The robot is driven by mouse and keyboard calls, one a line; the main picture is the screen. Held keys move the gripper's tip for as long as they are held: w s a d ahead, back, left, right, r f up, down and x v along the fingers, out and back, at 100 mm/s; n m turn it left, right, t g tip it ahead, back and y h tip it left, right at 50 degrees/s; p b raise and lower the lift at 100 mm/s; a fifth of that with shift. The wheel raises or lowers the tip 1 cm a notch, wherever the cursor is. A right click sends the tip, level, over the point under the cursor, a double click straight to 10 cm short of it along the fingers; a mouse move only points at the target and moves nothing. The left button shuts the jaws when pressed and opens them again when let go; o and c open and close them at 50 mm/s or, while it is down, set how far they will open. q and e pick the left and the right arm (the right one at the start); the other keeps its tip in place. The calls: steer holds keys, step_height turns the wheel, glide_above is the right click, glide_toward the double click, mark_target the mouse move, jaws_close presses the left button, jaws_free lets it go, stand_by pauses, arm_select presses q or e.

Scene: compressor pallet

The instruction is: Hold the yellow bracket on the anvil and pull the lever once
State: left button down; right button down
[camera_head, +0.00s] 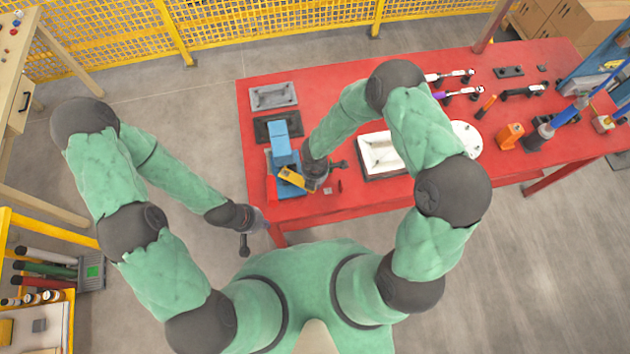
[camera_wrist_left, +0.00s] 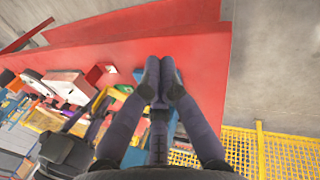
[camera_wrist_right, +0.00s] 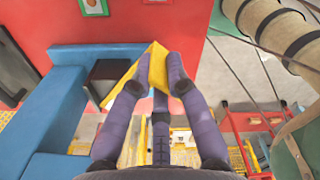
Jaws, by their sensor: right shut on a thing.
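The blue press (camera_head: 281,140) stands at the left end of the red table. My right gripper (camera_head: 308,178) is shut on the yellow bracket (camera_head: 291,177) at the near side of the press. In the right wrist view the bracket (camera_wrist_right: 157,68) is pinched between both fingertips, beside the dark block (camera_wrist_right: 108,77) that looks like the anvil; I cannot tell whether it rests on it. My left gripper (camera_head: 262,220) is off the table's left front corner, fingertips together and empty (camera_wrist_left: 161,78).
The red table (camera_head: 352,205) has a clear strip at its front edge. A white tray (camera_head: 378,155) stands right of the press, and grey (camera_head: 273,96) and black trays lie behind it. Tools lie farther right. A yellow fence (camera_head: 215,35) runs behind the table.

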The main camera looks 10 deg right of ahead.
arm_select(q)
steer(key=shift+f, duration=0.1)
arm_select(e)
steer(key=shift+w+r, duration=0.1)
steer(key=shift+w, duration=0.15)
